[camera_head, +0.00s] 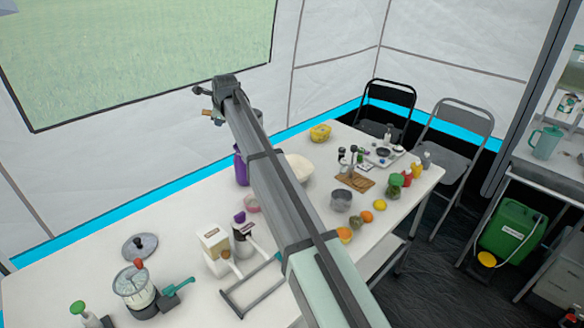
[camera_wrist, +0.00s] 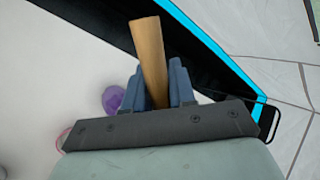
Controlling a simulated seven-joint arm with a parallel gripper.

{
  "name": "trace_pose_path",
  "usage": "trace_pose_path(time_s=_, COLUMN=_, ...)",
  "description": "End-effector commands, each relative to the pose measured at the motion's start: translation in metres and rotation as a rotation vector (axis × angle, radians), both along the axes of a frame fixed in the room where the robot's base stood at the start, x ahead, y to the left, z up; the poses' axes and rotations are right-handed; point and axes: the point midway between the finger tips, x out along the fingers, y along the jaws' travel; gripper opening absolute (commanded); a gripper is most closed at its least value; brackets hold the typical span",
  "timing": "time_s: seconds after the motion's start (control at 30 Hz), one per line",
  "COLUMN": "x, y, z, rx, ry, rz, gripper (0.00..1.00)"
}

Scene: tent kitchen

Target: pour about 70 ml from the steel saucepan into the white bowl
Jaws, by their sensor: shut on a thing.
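My gripper (camera_wrist: 157,88) is shut on a wooden handle (camera_wrist: 148,45) in the wrist view. In the head view my gripper (camera_head: 213,115) is at the far end of the raised arm, above the table's back edge, with the handle's brown end (camera_head: 206,112) showing. A grey rounded piece (camera_head: 258,116) shows just right of the arm and looks like part of the steel saucepan. Most of the pan is hidden, so its tilt and contents cannot be told. The white bowl (camera_head: 300,167) stands on the table, partly hidden by my arm, to the right of and below the gripper in the picture.
A purple bottle (camera_head: 241,165) stands left of my arm, with a pink bowl (camera_head: 251,203) nearer. A grey bowl (camera_head: 341,200), fruit and jars stand to the right. A carton (camera_head: 215,250) and blender (camera_head: 135,285) stand front left. The table's back left is clear.

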Motion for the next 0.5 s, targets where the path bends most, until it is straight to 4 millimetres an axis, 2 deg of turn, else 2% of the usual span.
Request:
trace_pose_path(time_s=0.2, x=0.0, y=0.0, z=-0.022, rx=-0.001, ry=0.0, rz=0.001, gripper=0.0)
trace_pose_path(time_s=0.5, x=0.0, y=0.0, z=-0.028, rx=0.0, ry=-0.002, rz=0.002, gripper=0.0)
